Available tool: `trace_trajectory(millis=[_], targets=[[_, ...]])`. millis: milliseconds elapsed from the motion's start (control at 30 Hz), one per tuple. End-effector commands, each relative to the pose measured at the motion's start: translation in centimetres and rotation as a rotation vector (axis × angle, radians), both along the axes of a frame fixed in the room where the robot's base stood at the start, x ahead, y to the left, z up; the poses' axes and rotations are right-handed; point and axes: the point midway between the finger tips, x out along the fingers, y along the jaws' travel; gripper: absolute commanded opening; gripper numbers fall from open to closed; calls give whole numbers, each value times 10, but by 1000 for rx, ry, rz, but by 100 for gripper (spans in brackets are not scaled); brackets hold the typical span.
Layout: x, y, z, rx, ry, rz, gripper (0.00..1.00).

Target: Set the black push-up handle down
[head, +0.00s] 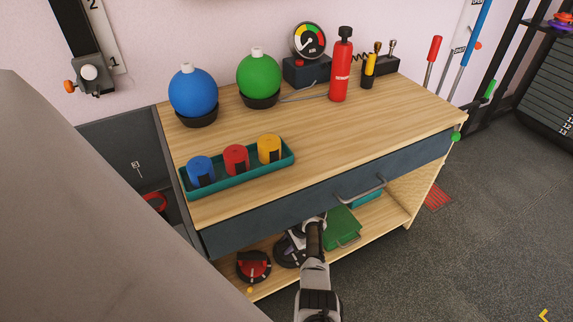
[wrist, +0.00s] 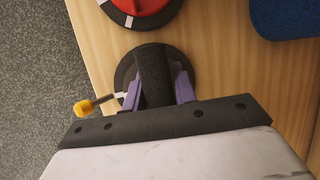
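The black push-up handle (wrist: 152,66) has a round black base and a thick dark grip bar in the wrist view. Its base (head: 286,250) partly shows in the head view on the lower shelf (head: 375,224), behind my gripper. My gripper (wrist: 158,88) has its purple fingers on both sides of the grip bar, with no clear gap, and seems shut on it. The base appears on or just above the shelf wood; any small gap cannot be told. My gripper (head: 296,240) is partly hidden by my wrist in the head view.
A red push-up handle (head: 254,266) stands close by, also in the wrist view (wrist: 140,5). A blue object (wrist: 285,15) lies deeper in. A green case (head: 342,226) is to the right. A drawer front (head: 290,205) hangs above. A yellow knob (wrist: 82,107) is near the shelf edge.

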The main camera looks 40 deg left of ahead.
Motion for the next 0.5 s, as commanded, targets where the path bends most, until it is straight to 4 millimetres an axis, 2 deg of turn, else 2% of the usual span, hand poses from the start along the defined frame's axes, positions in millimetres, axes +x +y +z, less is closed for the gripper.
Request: trace_trajectory(millis=[33,133,500], targets=[[0,0,0,0,0,0,34],[0,0,0,-1,0,0,47],[0,0,6,0,0,0,47]])
